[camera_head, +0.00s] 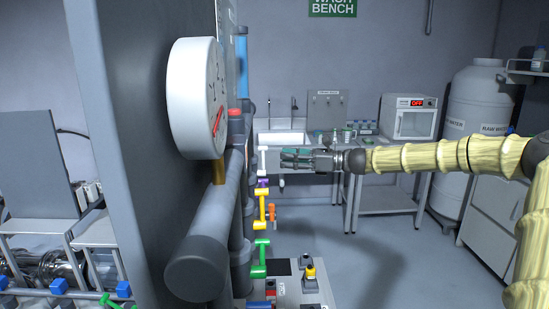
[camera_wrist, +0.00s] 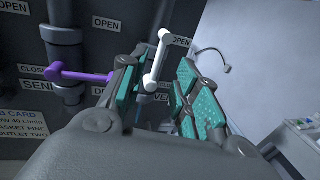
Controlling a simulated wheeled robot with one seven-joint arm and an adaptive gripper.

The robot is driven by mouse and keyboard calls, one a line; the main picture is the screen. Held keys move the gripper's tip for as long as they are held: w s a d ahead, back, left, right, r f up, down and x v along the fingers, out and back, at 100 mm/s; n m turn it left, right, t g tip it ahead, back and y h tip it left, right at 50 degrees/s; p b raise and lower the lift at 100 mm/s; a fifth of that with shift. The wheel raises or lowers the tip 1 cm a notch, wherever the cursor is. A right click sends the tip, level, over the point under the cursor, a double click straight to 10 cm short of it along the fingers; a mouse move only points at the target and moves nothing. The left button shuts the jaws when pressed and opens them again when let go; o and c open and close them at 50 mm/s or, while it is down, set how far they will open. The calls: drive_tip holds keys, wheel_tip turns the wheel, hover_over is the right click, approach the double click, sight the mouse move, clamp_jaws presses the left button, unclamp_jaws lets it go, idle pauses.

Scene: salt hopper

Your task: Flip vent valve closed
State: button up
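A white valve handle (camera_wrist: 158,60) stands out from the dark panel in the wrist view, with an OPEN label by its upper end. A partly hidden label starting "VE" (camera_wrist: 160,98) is below it. In the head view the white handle (camera_head: 263,160) is at the panel's right edge. My gripper (camera_wrist: 160,78) is open, its teal-padded fingers on either side of the white handle's line in the wrist view. In the head view my gripper (camera_head: 284,159) points left, its tips just right of the handle. I cannot tell whether they touch it.
A purple handle (camera_wrist: 82,76) is left of my fingers, near CLOSE and SEND labels. Yellow (camera_head: 263,207) and green (camera_head: 261,258) handles are lower down. A round gauge (camera_head: 197,98) and grey pipe (camera_head: 205,250) stand in front. Floor to the right (camera_head: 400,255) is clear.

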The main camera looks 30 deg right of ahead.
drive_tip(key=p+x, duration=0.1)
drive_tip(key=x, duration=0.5)
drive_tip(key=shift+w, duration=0.15)
drive_tip(key=shift+f, duration=0.15)
drive_tip(key=c, duration=0.7)
drive_tip(key=shift+a, duration=0.1)
clamp_jaws()
